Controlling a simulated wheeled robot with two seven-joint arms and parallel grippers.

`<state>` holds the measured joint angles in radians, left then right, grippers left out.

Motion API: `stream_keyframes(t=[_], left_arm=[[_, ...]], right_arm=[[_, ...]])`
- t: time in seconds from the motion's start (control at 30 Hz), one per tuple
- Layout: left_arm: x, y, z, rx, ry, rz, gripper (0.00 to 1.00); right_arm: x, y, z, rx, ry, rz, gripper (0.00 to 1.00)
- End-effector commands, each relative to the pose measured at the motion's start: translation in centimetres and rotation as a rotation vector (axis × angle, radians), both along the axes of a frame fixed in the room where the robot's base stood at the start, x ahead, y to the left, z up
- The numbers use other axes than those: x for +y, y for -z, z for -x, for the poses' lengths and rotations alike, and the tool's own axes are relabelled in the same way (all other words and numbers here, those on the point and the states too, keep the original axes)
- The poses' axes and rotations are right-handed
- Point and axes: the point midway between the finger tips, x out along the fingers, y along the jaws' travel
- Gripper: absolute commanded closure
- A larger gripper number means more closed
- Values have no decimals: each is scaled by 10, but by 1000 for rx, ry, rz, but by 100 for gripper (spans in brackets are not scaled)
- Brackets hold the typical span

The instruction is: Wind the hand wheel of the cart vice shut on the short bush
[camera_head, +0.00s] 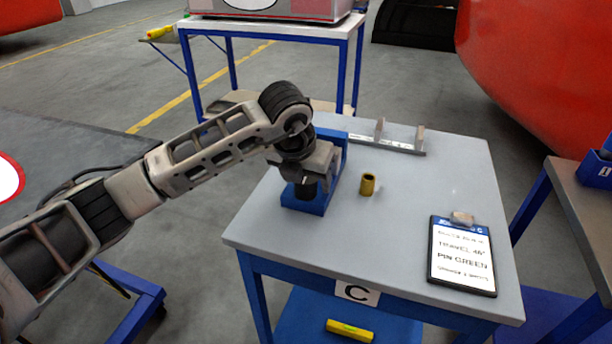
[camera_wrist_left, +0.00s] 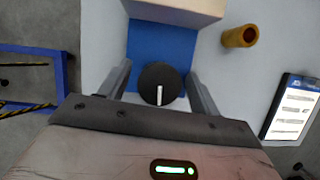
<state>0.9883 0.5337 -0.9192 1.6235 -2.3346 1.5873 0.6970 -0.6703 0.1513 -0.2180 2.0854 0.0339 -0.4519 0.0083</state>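The blue cart vice (camera_head: 304,206) stands on the grey top of cart C, largely hidden by my left arm. In the left wrist view its round black hand wheel (camera_wrist_left: 159,84) carries a white mark pointing towards the wrist. My left gripper (camera_head: 309,186) is over the wheel, with one finger on each side and a visible gap to both. It is open. A brass-coloured hollow bush (camera_head: 367,184) stands upright on the cart top, right of the vice; it also shows in the left wrist view (camera_wrist_left: 240,36). The space between the jaws is hidden. My right gripper is out of view.
A clipboard card (camera_head: 462,257) lies at the cart's front right. A grey rail with two upright posts (camera_head: 388,142) lies along the back edge. A yellow object (camera_head: 349,330) is on the lower shelf. The middle of the cart top (camera_head: 410,200) is clear.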

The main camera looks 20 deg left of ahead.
Motion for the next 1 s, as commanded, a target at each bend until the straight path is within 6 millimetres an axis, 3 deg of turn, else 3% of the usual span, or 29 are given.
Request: stream_keyframes(t=[0.03, 0.13, 0.43, 0.8, 0.83, 0.87, 0.9, 1.0], left_arm=[[0, 0, 0, 0, 0, 0, 52], [0, 0, 0, 0, 0, 0, 80], [1, 4, -1, -3, 97, -1, 80], [0, -1, 0, -1, 144, 0, 80], [0, -1, 0, -1, 144, 0, 48], [0, -1, 0, -1, 144, 0, 40], [0, -1, 0, -1, 143, -1, 35], [0, -1, 0, -1, 142, 0, 35]], right_arm=[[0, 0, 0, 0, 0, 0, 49], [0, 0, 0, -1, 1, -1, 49], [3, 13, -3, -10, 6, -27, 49], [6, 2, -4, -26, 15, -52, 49], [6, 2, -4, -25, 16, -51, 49], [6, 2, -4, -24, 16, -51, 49], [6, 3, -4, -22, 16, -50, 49], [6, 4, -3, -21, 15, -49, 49]])
